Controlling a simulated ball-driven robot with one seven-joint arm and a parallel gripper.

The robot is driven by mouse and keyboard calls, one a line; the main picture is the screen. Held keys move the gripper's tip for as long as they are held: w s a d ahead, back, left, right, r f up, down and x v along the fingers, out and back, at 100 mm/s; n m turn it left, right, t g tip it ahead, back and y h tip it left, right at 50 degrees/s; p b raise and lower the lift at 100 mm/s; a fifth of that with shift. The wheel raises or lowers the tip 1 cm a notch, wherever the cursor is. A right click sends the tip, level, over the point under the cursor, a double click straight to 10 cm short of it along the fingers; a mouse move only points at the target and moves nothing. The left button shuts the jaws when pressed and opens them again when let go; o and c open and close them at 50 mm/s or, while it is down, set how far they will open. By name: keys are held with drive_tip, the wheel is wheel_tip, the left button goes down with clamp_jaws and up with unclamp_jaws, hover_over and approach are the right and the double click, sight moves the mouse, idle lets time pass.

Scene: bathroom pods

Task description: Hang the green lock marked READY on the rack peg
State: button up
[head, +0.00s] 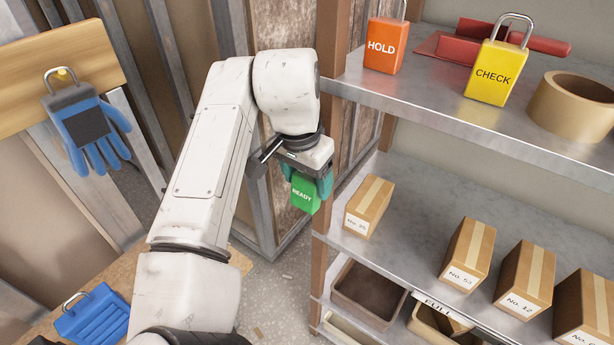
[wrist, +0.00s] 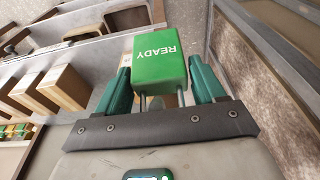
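The green lock (head: 305,194) marked READY is in my gripper (head: 309,180), held in the air left of the shelves. In the wrist view the green lock (wrist: 160,68) sits between the two teal fingers (wrist: 161,90), which are against its sides. Its metal shackle legs point back toward the gripper's palm; the shackle's top is hidden. At the upper left a wooden board (head: 50,66) bears a yellow peg (head: 62,74), with a metal loop around it and a blue glove (head: 90,128) hanging below.
An orange HOLD lock (head: 384,46), a yellow CHECK lock (head: 493,74) and a tape roll (head: 574,105) stand on the upper metal shelf (head: 450,106). Several cartons (head: 468,254) stand on the shelf below. A blue object with a loop (head: 92,315) lies at lower left.

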drive_tip(key=o, duration=0.4)
drive_tip(key=r, duration=0.3)
drive_tip(key=s+r+b, duration=0.1)
drive_tip(key=r, duration=0.3)
drive_tip(key=a+r, duration=0.1)
drive_tip(key=r, duration=0.2)
drive_tip(key=shift+s+r, duration=0.25)
drive_tip(key=shift+s, duration=0.05)
drive_tip(key=shift+a, duration=0.1)
